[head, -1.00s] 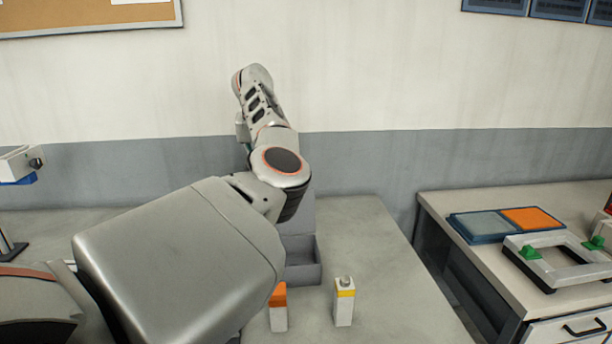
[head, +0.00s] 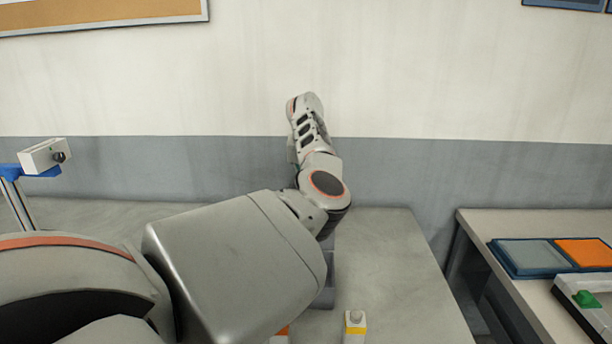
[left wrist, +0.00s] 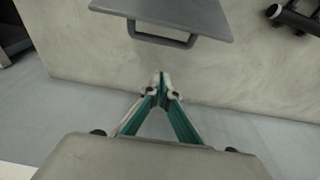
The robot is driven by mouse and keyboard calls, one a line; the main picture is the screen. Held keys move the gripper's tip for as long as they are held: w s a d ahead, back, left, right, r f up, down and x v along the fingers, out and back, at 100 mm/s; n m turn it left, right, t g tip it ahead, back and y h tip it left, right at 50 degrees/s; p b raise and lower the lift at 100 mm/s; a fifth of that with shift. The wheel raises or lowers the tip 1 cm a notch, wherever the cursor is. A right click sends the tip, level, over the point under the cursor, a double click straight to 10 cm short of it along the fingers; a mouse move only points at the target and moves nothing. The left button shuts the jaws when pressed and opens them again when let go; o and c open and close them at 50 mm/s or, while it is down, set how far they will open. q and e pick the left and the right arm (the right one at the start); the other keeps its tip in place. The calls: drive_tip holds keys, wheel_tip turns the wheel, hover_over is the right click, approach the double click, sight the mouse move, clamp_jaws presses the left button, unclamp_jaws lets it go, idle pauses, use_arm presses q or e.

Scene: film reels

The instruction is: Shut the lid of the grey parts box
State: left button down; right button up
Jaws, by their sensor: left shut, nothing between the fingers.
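The grey parts box (head: 328,280) stands on the table, mostly hidden behind my left arm in the head view. A flat grey panel with a loop handle, seemingly its lid (left wrist: 165,14), shows at the top of the left wrist view. Its handle (left wrist: 163,40) hangs at the near edge. My left gripper (left wrist: 161,76) has its teal fingers together and empty, just below the handle in that picture and apart from it. In the head view the fingers are hidden behind the arm, so I cannot tell the lid's exact angle. My right gripper is not in view.
A white block with a yellow band (head: 355,322) and an orange-topped block (head: 281,334) stand in front of the box. A side table at right holds a blue tray (head: 512,262) and a white frame (head: 590,302). A stand (head: 45,155) rises at left. The table's right part is clear.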

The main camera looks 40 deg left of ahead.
use_arm(q)
drive_tip(key=shift+s+d+f+p, duration=0.2)
drive_tip(key=shift+s+d+f, duration=0.2)
drive_tip(key=shift+s+d, duration=0.25)
drive_tip(key=shift+s+d+f+p, duration=0.15)
drive_tip(key=shift+s+d+f, duration=0.25)
drive_tip(key=shift+s, duration=0.3)
drive_tip(key=shift+d, duration=0.1)
